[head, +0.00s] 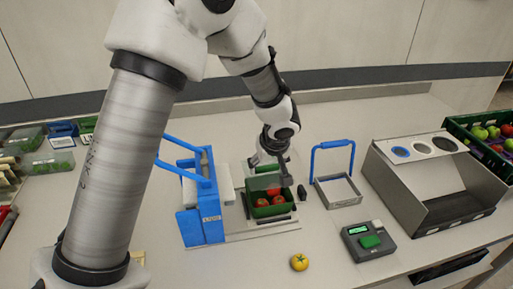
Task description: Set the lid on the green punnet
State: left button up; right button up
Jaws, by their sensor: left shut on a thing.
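The green punnet (272,213) stands on a light plate to the right of a blue device and holds a few red tomatoes (270,197). My left gripper (271,172) is above the back part of the punnet, pointing down. It is shut on a thin, see-through greenish piece, which looks like the lid (264,182). The lid is at the back of the punnet; the gripper partly hides it, and I cannot tell whether it touches the rim. My right gripper is out of view.
A blue-framed device (203,212) stands close left of the punnet. A blue-handled tray (338,191), a scale-like box (368,241) and a grey sloped bin (435,180) stand to the right. A yellow tomato (299,262) lies in front.

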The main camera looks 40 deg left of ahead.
aim_at(270, 172)
pick_arm(q)
jog(key=shift+w+r, duration=0.2)
jog(key=shift+w, duration=0.05)
jog(key=shift+w+f, duration=0.6)
jog(key=shift+f, duration=0.25)
jog(key=f+b, duration=0.1)
jog(key=s+f+b, duration=0.1)
jog(key=shift+d+f, duration=0.1)
jog(key=shift+f, duration=0.2)
jog(key=f+b, duration=0.3)
jog(key=shift+w+f, duration=0.25)
jog(key=shift+w, duration=0.05)
jog(key=shift+b, duration=0.3)
jog(key=shift+s+r, duration=0.15)
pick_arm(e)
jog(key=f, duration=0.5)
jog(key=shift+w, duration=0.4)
